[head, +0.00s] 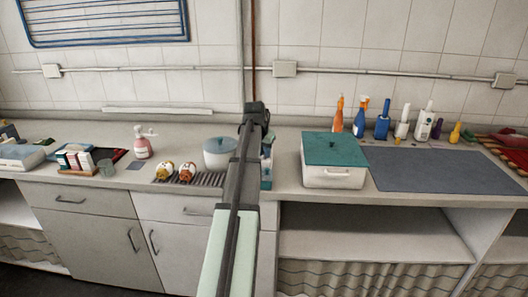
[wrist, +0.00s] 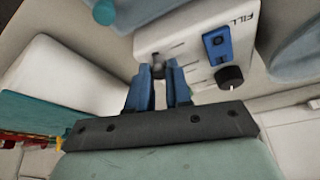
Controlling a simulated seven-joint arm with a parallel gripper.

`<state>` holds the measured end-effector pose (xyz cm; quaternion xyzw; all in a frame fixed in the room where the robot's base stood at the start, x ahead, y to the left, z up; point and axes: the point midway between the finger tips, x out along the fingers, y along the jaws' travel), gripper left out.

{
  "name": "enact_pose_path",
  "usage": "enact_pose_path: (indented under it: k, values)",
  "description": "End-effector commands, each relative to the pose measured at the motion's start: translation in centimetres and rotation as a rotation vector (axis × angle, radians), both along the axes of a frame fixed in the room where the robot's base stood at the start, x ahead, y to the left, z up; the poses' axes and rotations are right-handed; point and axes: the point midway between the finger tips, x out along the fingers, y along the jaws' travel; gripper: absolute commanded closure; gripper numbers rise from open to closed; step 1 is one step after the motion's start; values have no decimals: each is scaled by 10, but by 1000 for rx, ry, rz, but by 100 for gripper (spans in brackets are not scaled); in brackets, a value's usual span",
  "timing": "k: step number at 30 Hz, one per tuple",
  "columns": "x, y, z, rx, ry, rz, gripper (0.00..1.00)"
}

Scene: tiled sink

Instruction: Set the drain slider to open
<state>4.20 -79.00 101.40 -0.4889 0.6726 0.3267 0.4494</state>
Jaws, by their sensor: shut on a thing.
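A white control box (wrist: 192,42) fills the upper middle of the wrist view. A small grey slider knob (wrist: 158,68) shows on its face, near the left edge, with a dark slot mark above it. My gripper (wrist: 160,76) has its two blue fingers closed around this knob. The fingers cover part of the knob and the track below it, and I cannot read which end is open. In the head view my arm hides the gripper and most of the box, of which a bluish sliver (head: 266,168) shows right of the arm.
The box also bears a blue rocker switch (wrist: 217,44), a black dial (wrist: 229,77) and the word FILL. A pale round pot (head: 219,153) stands left of my arm. A white container with a teal lid (head: 335,148) stands close on the right.

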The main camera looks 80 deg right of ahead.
Motion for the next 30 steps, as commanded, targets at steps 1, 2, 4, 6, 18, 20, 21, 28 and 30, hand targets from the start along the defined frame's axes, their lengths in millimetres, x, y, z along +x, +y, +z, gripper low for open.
enact_pose_path:
  k: [1, 2, 4, 6, 18, 20, 21, 28, 30]
  values:
    - [0, 0, 0, 0, 0, 0, 100]
    - [0, 0, 0, 0, 0, 0, 100]
    - [0, 0, 0, 0, 0, 0, 100]
    - [0, -1, 0, 0, 0, 0, 100]
    - [0, -46, 1, -1, -1, 0, 100]
    - [0, -46, 1, -3, 0, 0, 100]
    - [0, -46, 1, -4, 0, 0, 100]
    - [0, -47, 1, -4, -1, 1, 70]
    - [0, -46, 1, -3, 0, 0, 63]
